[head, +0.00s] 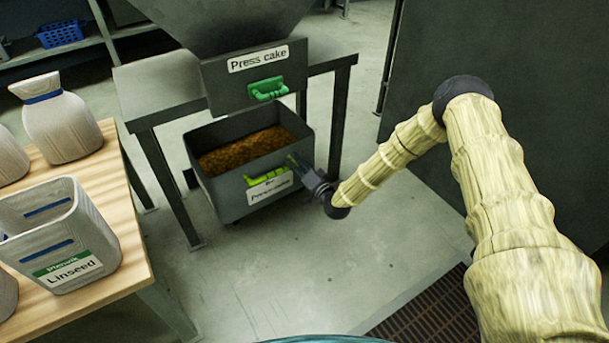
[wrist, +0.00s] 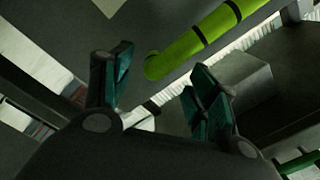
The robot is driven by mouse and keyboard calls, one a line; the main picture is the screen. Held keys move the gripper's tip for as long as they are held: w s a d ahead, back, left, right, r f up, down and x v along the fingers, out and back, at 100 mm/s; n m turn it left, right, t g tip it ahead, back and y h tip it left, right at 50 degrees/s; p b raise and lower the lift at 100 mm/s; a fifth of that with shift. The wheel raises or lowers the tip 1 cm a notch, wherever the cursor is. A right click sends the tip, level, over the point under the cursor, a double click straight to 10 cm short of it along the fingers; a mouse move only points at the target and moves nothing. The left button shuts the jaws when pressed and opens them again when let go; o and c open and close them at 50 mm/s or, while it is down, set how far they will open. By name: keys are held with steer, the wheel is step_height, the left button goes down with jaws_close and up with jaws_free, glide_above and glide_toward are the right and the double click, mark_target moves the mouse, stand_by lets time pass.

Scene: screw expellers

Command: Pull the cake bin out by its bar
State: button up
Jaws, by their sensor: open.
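The cake bin (head: 222,196) is a dark grey open box on the floor under the press stand, filled with brown press cake (head: 245,151). Its front carries a yellow-green bar (head: 267,179) above a white label. My gripper (head: 294,164) is at the right end of the bar, close to the bin's front. In the wrist view, my gripper (wrist: 160,92) has its fingers spread with nothing between them. The bar (wrist: 205,38) passes just beyond the fingertips there. I cannot tell whether a finger touches it.
The stand's legs (head: 340,118) flank the bin. A green handle (head: 268,89) sits on the hopper labelled Press cake above. A wooden table (head: 122,235) with sacks and a Linseed container (head: 60,235) stands left. The floor (head: 270,265) in front of the bin is clear, with a grate (head: 430,312) at lower right.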

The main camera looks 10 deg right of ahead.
steer(key=shift+b+x, duration=0.35)
steer(key=shift+x, duration=0.9)
jaws_close()
